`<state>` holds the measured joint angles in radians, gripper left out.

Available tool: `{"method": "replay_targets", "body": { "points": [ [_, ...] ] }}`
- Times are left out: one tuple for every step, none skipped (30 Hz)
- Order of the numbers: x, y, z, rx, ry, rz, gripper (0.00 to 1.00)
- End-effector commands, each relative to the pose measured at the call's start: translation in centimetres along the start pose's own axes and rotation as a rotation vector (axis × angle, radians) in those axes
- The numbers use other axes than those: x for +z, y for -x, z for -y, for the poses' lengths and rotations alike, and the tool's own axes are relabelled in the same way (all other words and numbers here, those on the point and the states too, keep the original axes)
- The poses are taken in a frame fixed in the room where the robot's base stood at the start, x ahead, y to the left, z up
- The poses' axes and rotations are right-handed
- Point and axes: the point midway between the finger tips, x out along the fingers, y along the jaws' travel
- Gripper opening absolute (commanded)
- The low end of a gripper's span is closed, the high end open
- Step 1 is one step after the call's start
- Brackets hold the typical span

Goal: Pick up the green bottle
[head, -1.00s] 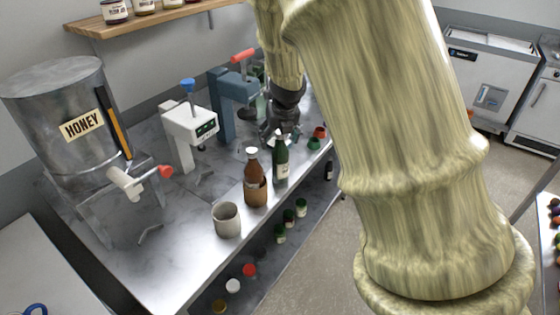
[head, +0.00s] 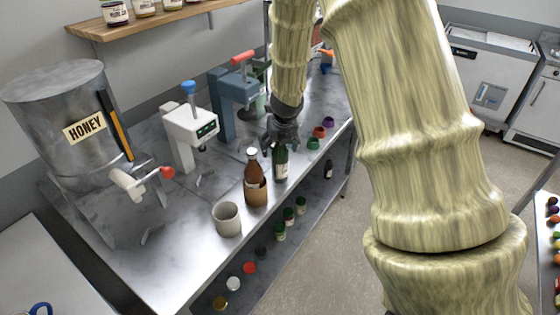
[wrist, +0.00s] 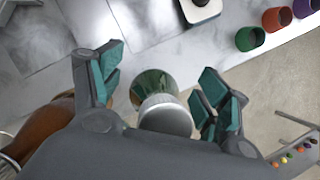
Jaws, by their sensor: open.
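The green bottle (head: 281,165) stands upright on the steel counter, right beside a brown bottle (head: 252,170). My gripper (head: 284,137) is over the green bottle's top, with its fingers pointing down; the bottle's neck is hidden by it in the head view. In the wrist view my gripper (wrist: 158,100) is open, with one teal-padded finger on each side of the green bottle (wrist: 153,85). Its pale cap shows between the fingers with gaps on both sides. The brown bottle (wrist: 45,135) lies just outside the left finger, very close to it.
A grey cup (head: 226,219) stands in front of the brown bottle. Several small coloured cups, one of them green (head: 313,143), line the counter edge to the right. White (head: 190,135) and blue (head: 235,105) machines stand behind. Counter (head: 180,250) is clear at front left.

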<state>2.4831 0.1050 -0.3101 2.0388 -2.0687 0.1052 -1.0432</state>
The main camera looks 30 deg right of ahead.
Motion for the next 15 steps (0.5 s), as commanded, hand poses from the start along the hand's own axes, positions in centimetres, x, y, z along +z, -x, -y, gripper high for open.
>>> {"method": "replay_targets", "body": {
  "points": [
    [0.0,-0.08,0.0,0.0,0.0,0.0,0.76],
    [0.0,-0.11,0.0,0.0,0.0,0.0,0.76],
    [0.0,-0.12,0.01,0.0,0.0,0.0,0.76],
    [0.0,-0.13,0.0,0.0,0.0,0.0,0.76],
    [0.0,-0.13,0.0,-0.001,0.0,0.0,0.76],
    [0.0,-0.12,0.0,-0.001,0.0,0.0,0.76],
    [0.0,-0.12,0.0,-0.001,0.0,0.0,0.76],
    [0.0,-0.12,0.0,0.0,0.0,0.0,0.76],
    [0.0,-0.12,0.0,0.0,0.0,0.0,0.69],
    [0.0,-0.12,0.0,0.0,0.0,0.0,0.63],
    [0.0,-0.12,0.0,0.0,0.0,0.0,0.58],
    [0.0,-0.11,0.0,0.0,0.0,0.0,0.5],
    [0.0,-0.11,0.0,0.0,0.0,0.0,0.45],
    [0.0,-0.11,0.0,0.0,0.0,0.0,0.39],
    [0.0,-0.11,0.01,0.0,0.0,0.0,0.32]
  ]
}}
